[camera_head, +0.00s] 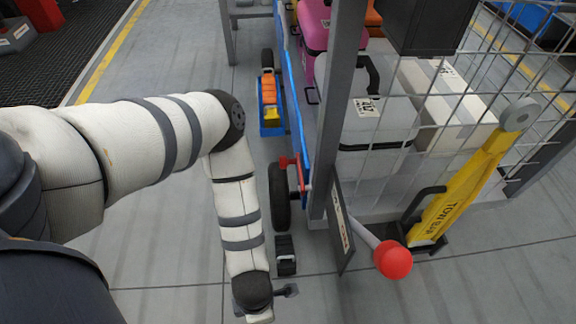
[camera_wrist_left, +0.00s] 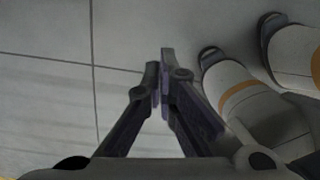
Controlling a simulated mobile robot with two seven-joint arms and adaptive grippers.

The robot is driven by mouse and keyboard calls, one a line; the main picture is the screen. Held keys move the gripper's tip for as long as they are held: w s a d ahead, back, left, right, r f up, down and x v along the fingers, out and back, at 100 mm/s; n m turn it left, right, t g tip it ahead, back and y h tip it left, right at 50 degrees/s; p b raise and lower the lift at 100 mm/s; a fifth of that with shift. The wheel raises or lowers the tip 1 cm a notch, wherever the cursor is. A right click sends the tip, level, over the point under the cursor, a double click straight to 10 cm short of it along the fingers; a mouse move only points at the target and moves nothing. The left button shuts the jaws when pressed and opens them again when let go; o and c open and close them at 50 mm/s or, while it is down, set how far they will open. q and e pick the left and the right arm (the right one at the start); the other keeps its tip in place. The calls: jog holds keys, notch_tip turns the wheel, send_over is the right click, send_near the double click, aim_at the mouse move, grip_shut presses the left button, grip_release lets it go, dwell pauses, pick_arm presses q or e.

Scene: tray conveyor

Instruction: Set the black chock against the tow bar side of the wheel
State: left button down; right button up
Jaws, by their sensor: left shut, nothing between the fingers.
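The black chock (camera_head: 286,255) sits on the floor just below the black wheel (camera_head: 279,197) in the head view, at the wheel's near end. I cannot tell whether they touch. The yellow tow bar (camera_head: 450,200), lettered and topped with a grey ring, stands upright at the cart's near end, to the right. My left gripper (camera_head: 287,291) is low near the floor, just on the near side of the chock and apart from it. The left wrist view shows its fingers (camera_wrist_left: 160,75) shut and empty over bare floor. My right gripper is not in view.
A cart with a mesh side (camera_head: 505,60) carries cases. A red ball on a lever (camera_head: 393,260) and a hanging dark plate (camera_head: 341,225) stick out near the wheel.

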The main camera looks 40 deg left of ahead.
pick_arm(q)
jog(key=w+a+f+n+b, duration=0.1)
jog(key=w+f+n+b, duration=0.7)
jog(key=w+f+n, duration=0.75)
jog(key=shift+n+t, duration=0.3)
jog(key=shift+n, duration=0.35)
jog(key=s+f+b, duration=0.1)
jog(key=f, duration=0.1)
jog(key=s+f+b, duration=0.1)
jog(key=f+b, duration=0.1)
jog(key=s+f+b, duration=0.1)
jog(key=f, duration=0.1)
jog(key=shift+s+a+f+b, duration=0.1)
jog(key=shift+f+b, duration=0.25)
jog(key=shift+b, duration=0.05)
jog(key=shift+w+a+f+b, duration=0.2)
jog(key=shift+w+a+b, duration=0.55)
jog(key=shift+w+a, duration=0.4)
jog(key=shift+w+a+r, duration=0.1)
jog(key=shift+a, duration=0.4)
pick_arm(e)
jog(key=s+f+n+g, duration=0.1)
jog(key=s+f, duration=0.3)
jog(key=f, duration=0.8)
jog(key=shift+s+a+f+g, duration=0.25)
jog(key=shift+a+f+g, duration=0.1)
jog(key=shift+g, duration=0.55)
